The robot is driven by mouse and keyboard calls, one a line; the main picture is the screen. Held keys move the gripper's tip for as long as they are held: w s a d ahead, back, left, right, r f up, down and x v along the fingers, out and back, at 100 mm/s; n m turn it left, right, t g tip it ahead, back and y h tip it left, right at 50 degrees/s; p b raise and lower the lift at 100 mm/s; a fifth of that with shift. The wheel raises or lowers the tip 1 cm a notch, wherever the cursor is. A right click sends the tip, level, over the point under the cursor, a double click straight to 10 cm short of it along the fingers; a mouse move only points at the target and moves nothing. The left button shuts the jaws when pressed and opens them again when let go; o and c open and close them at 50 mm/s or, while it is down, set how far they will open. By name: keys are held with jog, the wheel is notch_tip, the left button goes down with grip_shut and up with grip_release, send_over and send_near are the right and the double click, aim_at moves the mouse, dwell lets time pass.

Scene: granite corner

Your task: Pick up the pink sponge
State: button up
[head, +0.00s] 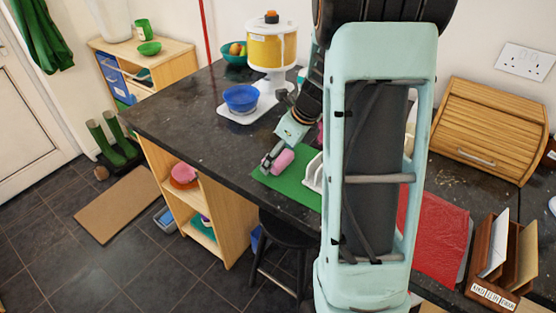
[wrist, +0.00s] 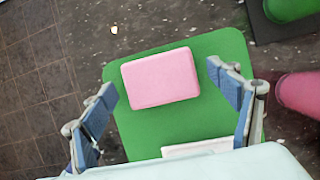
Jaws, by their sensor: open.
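The pink sponge (wrist: 160,78) lies flat on a green mat (wrist: 185,125) in the wrist view. In the head view the sponge (head: 284,159) shows as a small pink block on the green mat (head: 297,185), close beside my gripper (head: 268,160). In the wrist view my gripper (wrist: 165,95) is open, with one finger to the left and one to the right of the sponge. The sponge lies between and slightly beyond the fingertips. I cannot tell whether either finger touches it. Nothing is in the gripper's hold.
A blue bowl (head: 241,97) and a yellow-and-white dispenser (head: 272,50) stand behind on the dark counter. A white rack (head: 312,174) is on the mat's right side. A pink object (wrist: 298,92) is right of the gripper. The counter's front edge lies left of the mat.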

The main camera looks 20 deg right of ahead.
jog(key=c, duration=0.8)
jog(key=shift+r, duration=0.15)
jog(key=shift+r+p, duration=0.8)
jog(key=shift+p, duration=0.2)
jog(key=s+a+r+p, duration=0.6)
jog(key=s+r+p, duration=0.5)
jog(key=s, duration=0.1)
jog(key=shift+s+a, duration=0.15)
jog(key=shift+s, duration=0.1)
jog(key=shift+r, duration=0.1)
jog(key=shift+c, duration=0.3)
